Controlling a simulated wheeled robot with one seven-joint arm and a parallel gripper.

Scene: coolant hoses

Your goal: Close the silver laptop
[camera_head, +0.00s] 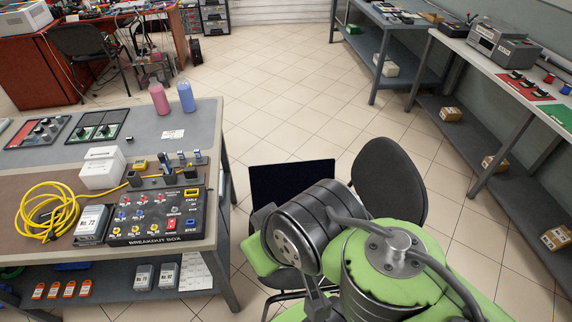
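The laptop (280,178) stands open, with its dark screen upright and facing me. It appears to rest on the seat of a dark chair (390,184), right of the workbench. My green and dark grey arm covers the lower right of the screen. The laptop's keyboard half and silver body are hidden or cannot be made out. My gripper cannot be made out; only arm links show in front of the laptop, so its distance from the lid cannot be told.
A workbench (55,164) at left holds a breakout box (155,215), a yellow cable (48,208), a white box (102,168) and two bottles (171,98). Shelved benches (512,82) line the right wall. The tiled floor (280,90) behind the laptop is clear.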

